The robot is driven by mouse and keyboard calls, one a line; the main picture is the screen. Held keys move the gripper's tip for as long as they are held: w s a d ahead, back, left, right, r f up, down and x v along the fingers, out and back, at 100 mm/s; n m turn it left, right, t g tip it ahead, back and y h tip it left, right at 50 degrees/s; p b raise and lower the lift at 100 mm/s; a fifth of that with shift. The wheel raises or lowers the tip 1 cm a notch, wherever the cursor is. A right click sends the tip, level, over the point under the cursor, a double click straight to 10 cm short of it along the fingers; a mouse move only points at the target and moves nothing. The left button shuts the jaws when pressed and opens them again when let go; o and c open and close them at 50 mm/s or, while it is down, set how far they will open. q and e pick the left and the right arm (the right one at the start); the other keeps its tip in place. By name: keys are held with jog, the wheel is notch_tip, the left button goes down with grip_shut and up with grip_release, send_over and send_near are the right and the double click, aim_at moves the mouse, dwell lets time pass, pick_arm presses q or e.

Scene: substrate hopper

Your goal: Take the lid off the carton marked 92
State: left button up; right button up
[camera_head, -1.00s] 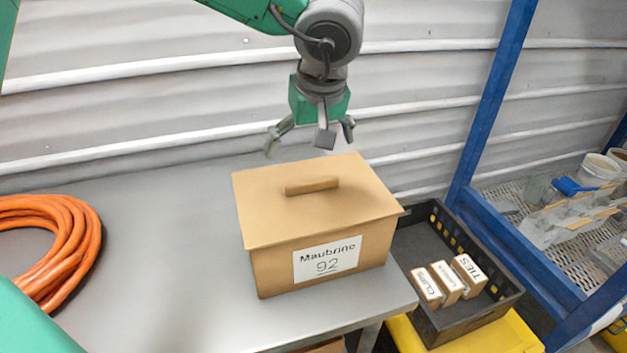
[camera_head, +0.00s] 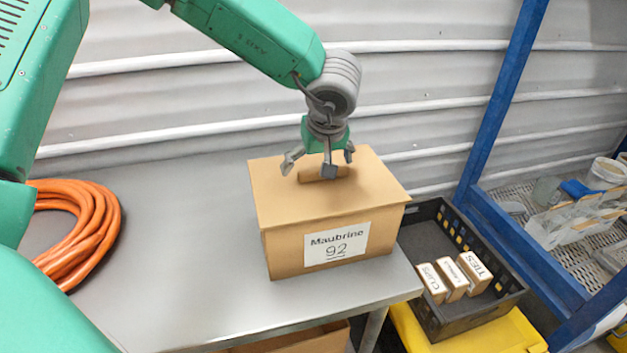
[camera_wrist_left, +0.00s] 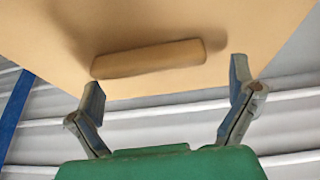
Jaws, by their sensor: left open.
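The tan carton (camera_head: 290,250) with a white label reading "Maubrine 92" stands on the metal table. Its flat lid (camera_head: 300,203) is on, with a bar-shaped handle (camera_head: 312,174) on top. My left gripper (camera_head: 322,170) is open just above the lid, its fingers around the handle area and partly covering it. In the left wrist view the handle (camera_wrist_left: 150,58) lies beyond the spread fingertips (camera_wrist_left: 168,85), with no finger closed on it. Whether a fingertip touches the lid I cannot tell. My right gripper is not in view.
A coil of orange hose (camera_head: 85,240) lies on the table (camera_head: 190,250) at the left. A black crate (camera_head: 445,325) with several small labelled boxes stands right of the table. A blue rack frame (camera_head: 500,100) rises behind it. The table between hose and carton is clear.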

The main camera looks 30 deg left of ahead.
aim_at(325, 180)
pick_arm(q)
jog(key=shift+s+d+f+g, duration=0.15)
jog(key=shift+s+d+f, duration=0.05)
jog(key=shift+d+f, duration=0.3)
jog(key=shift+s+d+f+g, duration=0.15)
jog(key=shift+d+f, duration=0.25)
jog(key=shift+d, duration=0.2)
jog(key=shift+w+d, duration=0.1)
jog(key=c, duration=0.9)
jog(key=shift+a, duration=0.5)
jog(key=r, duration=0.4)
jog(key=w+r, duration=0.1)
jog(key=shift+r, duration=0.4)
grip_shut()
jog(key=r, duration=0.3)
jog(key=shift+s+a+r+p, duration=0.15)
jog(key=shift+a+r+p, duration=0.1)
jog(key=shift+r+p, duration=0.1)
jog(key=shift+r, duration=0.25)
jog(key=shift+d, duration=0.25)
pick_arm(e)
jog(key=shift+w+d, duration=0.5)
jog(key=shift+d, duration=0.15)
pick_arm(q)
jog(key=shift+r, duration=0.1)
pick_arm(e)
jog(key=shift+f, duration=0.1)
